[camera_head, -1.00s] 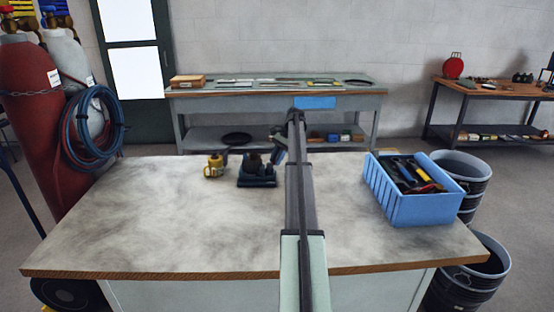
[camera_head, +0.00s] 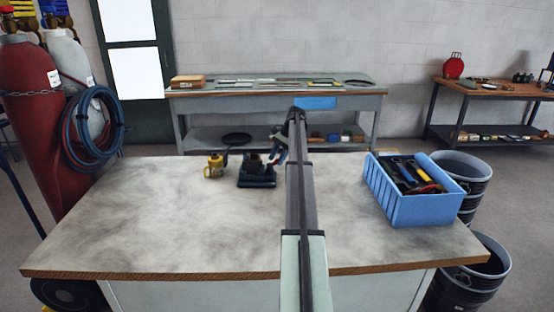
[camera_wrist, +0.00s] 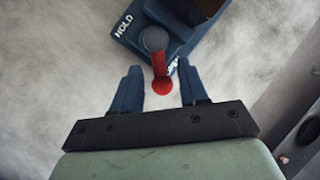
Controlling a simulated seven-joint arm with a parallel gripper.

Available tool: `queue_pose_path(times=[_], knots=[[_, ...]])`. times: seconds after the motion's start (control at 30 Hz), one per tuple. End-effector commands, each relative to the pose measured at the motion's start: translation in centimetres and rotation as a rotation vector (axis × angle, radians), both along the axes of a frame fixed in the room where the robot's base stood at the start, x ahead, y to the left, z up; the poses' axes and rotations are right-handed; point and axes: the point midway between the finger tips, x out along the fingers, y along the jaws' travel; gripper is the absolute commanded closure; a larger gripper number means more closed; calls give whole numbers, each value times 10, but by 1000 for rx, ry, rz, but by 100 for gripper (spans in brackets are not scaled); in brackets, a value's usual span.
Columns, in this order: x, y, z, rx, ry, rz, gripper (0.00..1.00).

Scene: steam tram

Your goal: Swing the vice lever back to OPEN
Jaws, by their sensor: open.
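The vice (camera_head: 256,181) is a small dark blue block near the back edge of the workbench. It also shows at the top of the wrist view (camera_wrist: 190,37), with a white HOLD label on its left side. A second white label is partly hidden by the lever. The red lever (camera_wrist: 159,66) runs from a round grey pivot on the vice to a red ball end, pointing toward my gripper (camera_wrist: 158,72) and the second label. My gripper is open, with one blue finger on each side of the ball end.
A small yellow object (camera_head: 214,166) stands just left of the vice. A blue bin (camera_head: 412,207) of tools sits at the right of the workbench (camera_head: 130,235). The bench's front left is clear. Gas cylinders (camera_head: 40,115) with coiled hose stand at the left.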

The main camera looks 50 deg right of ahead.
Motion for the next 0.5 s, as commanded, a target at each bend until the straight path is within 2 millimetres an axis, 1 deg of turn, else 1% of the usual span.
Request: queue_pose_path(times=[0.17,0.4,0.5], knots=[[-4,-11,23,-1,-1,-1,57],[-12,-30,67,-2,-2,-1,57],[-15,-37,83,-2,-1,-1,57]])
